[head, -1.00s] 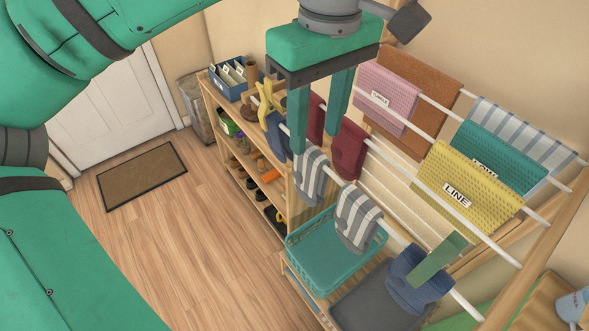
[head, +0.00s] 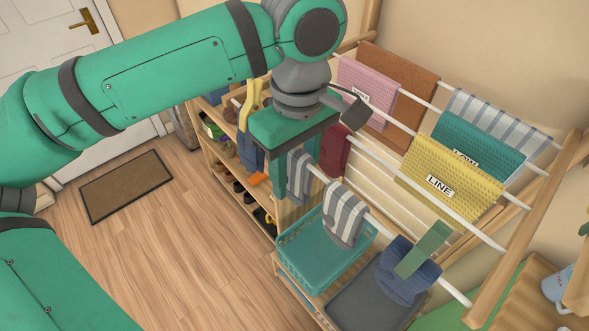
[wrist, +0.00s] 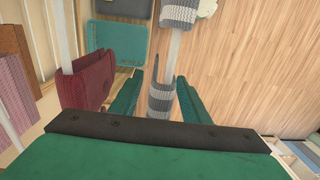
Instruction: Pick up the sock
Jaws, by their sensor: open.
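A grey-and-white striped sock (head: 299,178) hangs over the front white rail of the drying rack. It also shows in the wrist view (wrist: 160,102). My gripper (head: 294,170) points down from above it and is open. In the wrist view, the fingers of my gripper (wrist: 160,80) stand on both sides of this sock and the rail, apart from each other. Contact with the sock cannot be told. A second striped sock (head: 346,214) hangs farther right on the same rail.
A teal basket (head: 300,262) stands below the rail. A blue item with a green strip (head: 410,272) hangs at the rail's right end. Yellow, teal and pink towels hang behind. A shoe shelf (head: 225,190) is at left; the wooden floor (head: 180,240) is clear.

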